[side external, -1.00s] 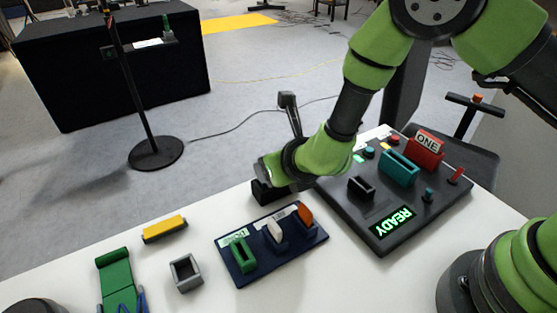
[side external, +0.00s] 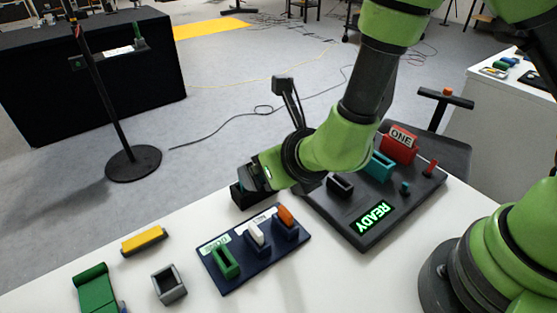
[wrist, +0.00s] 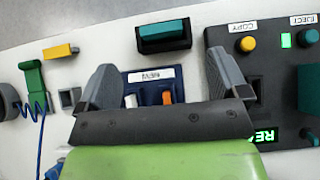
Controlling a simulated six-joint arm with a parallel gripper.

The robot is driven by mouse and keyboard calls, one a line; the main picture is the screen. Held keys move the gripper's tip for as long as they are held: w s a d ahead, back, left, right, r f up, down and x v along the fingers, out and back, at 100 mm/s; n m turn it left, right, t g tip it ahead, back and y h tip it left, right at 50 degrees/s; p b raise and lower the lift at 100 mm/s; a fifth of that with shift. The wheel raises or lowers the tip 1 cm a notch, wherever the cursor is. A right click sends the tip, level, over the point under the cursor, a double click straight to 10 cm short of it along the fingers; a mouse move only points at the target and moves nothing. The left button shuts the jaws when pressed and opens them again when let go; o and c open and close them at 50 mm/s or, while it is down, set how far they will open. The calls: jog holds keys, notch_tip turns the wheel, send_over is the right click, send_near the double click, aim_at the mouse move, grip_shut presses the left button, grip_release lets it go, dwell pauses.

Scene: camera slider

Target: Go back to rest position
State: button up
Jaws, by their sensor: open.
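My gripper (side external: 256,180) hangs above the white table, in front of the dark panel and behind the navy rack. In the wrist view my gripper (wrist: 164,78) has its two grey fingers wide apart with nothing held between them. The navy rack (side external: 232,280) carries a green holder (side external: 225,262), a white piece (side external: 254,232) and an orange piece (side external: 286,216). A black box with a teal top (wrist: 163,36) shows beyond the fingers in the wrist view; the gripper partly covers it in the side view.
The dark panel (side external: 330,215) shows a lit READY display (side external: 373,218), a teal slot and a red ONE block (side external: 400,145). A yellow block (side external: 143,241), a grey open box (side external: 169,285) and a green piece (side external: 95,292) lie at left. Table between them is bare.

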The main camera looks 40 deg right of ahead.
jog(key=shift+v, duration=1)
jog(key=s+d+r+m+g+h, duration=0.2)
jog(key=s+d+r+m+h, duration=0.1)
jog(key=d+r+m, duration=0.65)
jog(key=s+d+r+m+g+h, duration=0.1)
jog(key=s+d+r+m+h, duration=0.25)
jog(key=d+m, duration=0.65)
jog(key=s+a+r+m+y, duration=0.3)
jog(key=s+m+y, duration=0.1)
jog(key=m, duration=0.6)
jog(key=s+a+r+m+y, duration=0.2)
jog(key=s+a+m+y, duration=0.2)
jog(key=m, duration=0.6)
jog(key=shift+s+r+m+t, duration=0.35)
jog(key=shift+s+t, duration=0.05)
jog(key=shift+s, duration=0.55)
jog(key=shift+a+y, duration=0.1)
jog(key=shift+y, duration=0.15)
